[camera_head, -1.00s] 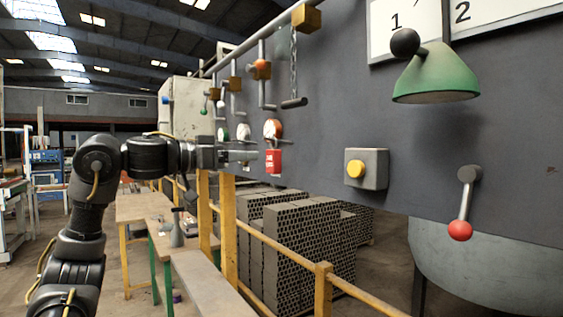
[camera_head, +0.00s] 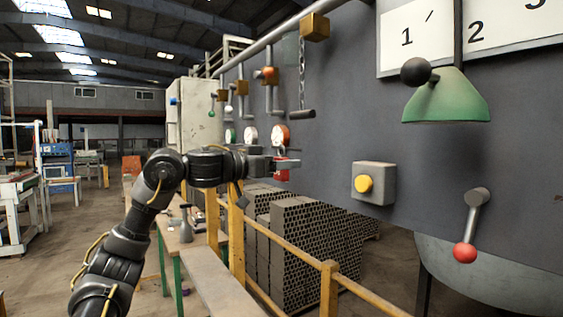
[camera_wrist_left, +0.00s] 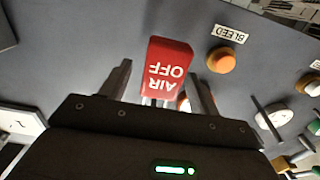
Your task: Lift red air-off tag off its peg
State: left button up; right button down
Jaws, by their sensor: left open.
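The red air-off tag (camera_wrist_left: 168,72) hangs against the dark grey panel in the left wrist view, its white lettering upside down there. It also shows in the head view (camera_head: 282,175), partly hidden behind my left gripper (camera_head: 288,164). My left gripper (camera_wrist_left: 160,85) is open in the left wrist view, one finger on each side of the tag's lower part, with gaps between. I cannot tell whether either finger touches it. The tag's peg is not clearly visible. My right gripper is not in view.
An orange button (camera_wrist_left: 221,61) labelled BLEED sits beside the tag on the panel. A yellow button box (camera_head: 374,183), a red-knobbed lever (camera_head: 465,252) and a green bell-shaped shade (camera_head: 447,98) stick out to the right. A yellow railing (camera_head: 290,245) runs below.

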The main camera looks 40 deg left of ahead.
pick_arm(q)
jog(key=shift+w+d, duration=0.15)
jog(key=shift+w, duration=0.3)
jog(key=shift+s, duration=0.1)
jog(key=shift+s, duration=0.1)
jog(key=shift+c, duration=0.3)
jog(key=shift+c, duration=1.1)
jog(key=c, duration=0.8)
